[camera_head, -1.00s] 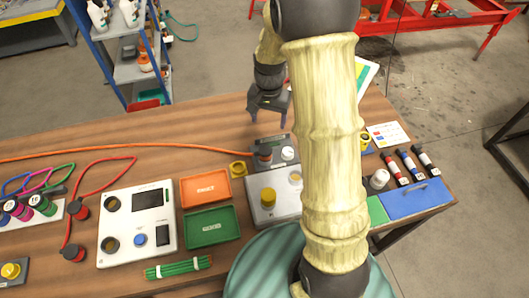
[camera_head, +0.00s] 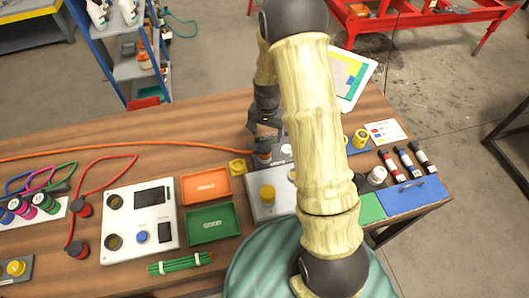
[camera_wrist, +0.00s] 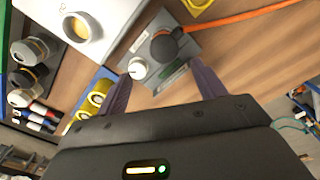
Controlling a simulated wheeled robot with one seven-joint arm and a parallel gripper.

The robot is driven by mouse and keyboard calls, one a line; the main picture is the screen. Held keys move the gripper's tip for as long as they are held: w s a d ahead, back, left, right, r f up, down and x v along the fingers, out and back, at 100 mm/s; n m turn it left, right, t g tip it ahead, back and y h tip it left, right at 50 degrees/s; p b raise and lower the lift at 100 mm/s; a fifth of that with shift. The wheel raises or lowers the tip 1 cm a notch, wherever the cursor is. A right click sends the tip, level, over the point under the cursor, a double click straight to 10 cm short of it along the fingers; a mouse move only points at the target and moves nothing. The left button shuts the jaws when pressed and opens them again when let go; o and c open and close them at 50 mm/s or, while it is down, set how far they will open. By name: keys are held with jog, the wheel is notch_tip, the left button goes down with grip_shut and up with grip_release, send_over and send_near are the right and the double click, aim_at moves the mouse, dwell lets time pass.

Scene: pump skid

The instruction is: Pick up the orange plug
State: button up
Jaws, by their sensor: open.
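The orange plug (camera_head: 263,151) is a dark rounded plug on the end of an orange cable (camera_head: 150,146). It sits on a small grey block (camera_head: 276,160) on the wooden bench, beside a white knob-like cap (camera_head: 286,150). In the wrist view the plug (camera_wrist: 168,45) shows from above, with the cable leaving to the right. My gripper (camera_head: 267,132) is open and empty just above and behind the block. In the wrist view its two dark fingers (camera_wrist: 161,74) point toward the block, with the plug beyond their tips.
A yellow hex piece (camera_head: 237,167) lies left of the block. Orange (camera_head: 206,186) and green (camera_head: 212,224) trays lie to the left. The bench behind is mostly clear.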

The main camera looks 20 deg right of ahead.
aim_at(265, 147)
jog(key=shift+f+p, duration=0.4)
jog(key=shift+f, duration=1.75)
jog(key=shift+f, duration=0.1)
jog(key=shift+w+a+f+p, duration=0.1)
jog(key=shift+a+f+p, duration=0.1)
jog(key=shift+f+p, duration=0.45)
jog(key=shift+w+a+f+p, duration=0.15)
jog(key=shift+f+p, duration=0.35)
jog(key=shift+f, duration=1.35)
jog(key=shift+c, duration=0.4)
jog(key=c, duration=1.1)
